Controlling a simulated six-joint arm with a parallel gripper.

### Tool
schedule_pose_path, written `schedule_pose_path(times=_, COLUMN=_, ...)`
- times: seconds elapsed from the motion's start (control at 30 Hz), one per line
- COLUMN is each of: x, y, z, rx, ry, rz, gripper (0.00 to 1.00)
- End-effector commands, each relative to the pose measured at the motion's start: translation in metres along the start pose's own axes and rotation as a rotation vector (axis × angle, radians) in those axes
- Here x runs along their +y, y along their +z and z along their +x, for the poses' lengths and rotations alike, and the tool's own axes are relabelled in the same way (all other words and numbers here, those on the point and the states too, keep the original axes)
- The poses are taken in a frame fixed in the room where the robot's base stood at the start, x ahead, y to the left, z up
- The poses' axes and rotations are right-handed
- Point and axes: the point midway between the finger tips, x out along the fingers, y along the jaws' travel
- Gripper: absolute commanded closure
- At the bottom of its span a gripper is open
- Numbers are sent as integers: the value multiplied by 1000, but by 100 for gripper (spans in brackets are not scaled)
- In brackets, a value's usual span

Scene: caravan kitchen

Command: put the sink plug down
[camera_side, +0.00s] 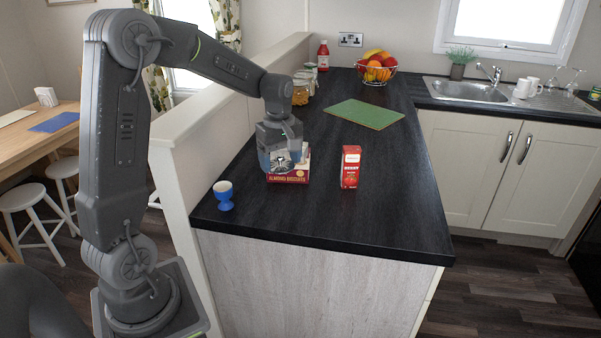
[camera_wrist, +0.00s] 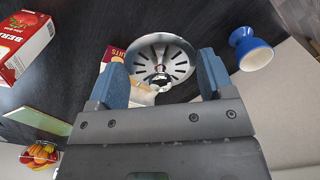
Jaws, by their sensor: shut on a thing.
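The sink plug (camera_wrist: 160,52) is a round silver metal strainer with slots, seen between and just beyond my fingertips in the wrist view. My gripper (camera_wrist: 163,80) is shut on it, with one blue-grey finger on each side. In the side view my gripper (camera_side: 283,160) points down at the almond biscuits box (camera_side: 288,178), and the plug (camera_side: 281,164) shows small in front of that box. I cannot tell whether the plug touches the box or the worktop.
A red carton (camera_side: 351,167) stands right of the biscuits box. A blue egg cup (camera_side: 224,197) stands left, near the worktop's front edge. A green board (camera_side: 364,114) lies behind, with a fruit basket (camera_side: 376,70) farther back. The dark worktop (camera_side: 390,200) is clear at front right.

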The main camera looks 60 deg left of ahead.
Motion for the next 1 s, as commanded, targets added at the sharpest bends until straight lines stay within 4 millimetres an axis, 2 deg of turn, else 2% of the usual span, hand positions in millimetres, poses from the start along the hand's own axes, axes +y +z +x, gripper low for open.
schedule_pose_path(times=0.13, x=-6, y=-7, z=-6, rx=0, ry=0, rz=0, gripper=49)
schedule_pose_path(times=0.23, x=-4, y=-7, z=-7, rx=0, ry=0, rz=18, gripper=49)
schedule_pose_path(times=0.33, x=11, y=-2, z=-8, rx=0, ry=0, rz=94, gripper=49)
schedule_pose_path(times=0.43, x=40, y=13, z=-10, rx=0, ry=0, rz=242, gripper=49)
schedule_pose_path(times=0.57, x=89, y=46, z=-11, rx=-1, ry=0, rz=516, gripper=49)
schedule_pose_path(times=0.7, x=136, y=95, z=-9, rx=-1, ry=-1, rz=827, gripper=49)
schedule_pose_path(times=0.8, x=161, y=131, z=-6, rx=-1, ry=-2, rz=1026, gripper=49)
schedule_pose_path(times=0.9, x=178, y=162, z=-3, rx=-2, ry=-2, rz=1187, gripper=49)
schedule_pose_path(times=1.0, x=188, y=185, z=-1, rx=-1, ry=-1, rz=1301, gripper=49)
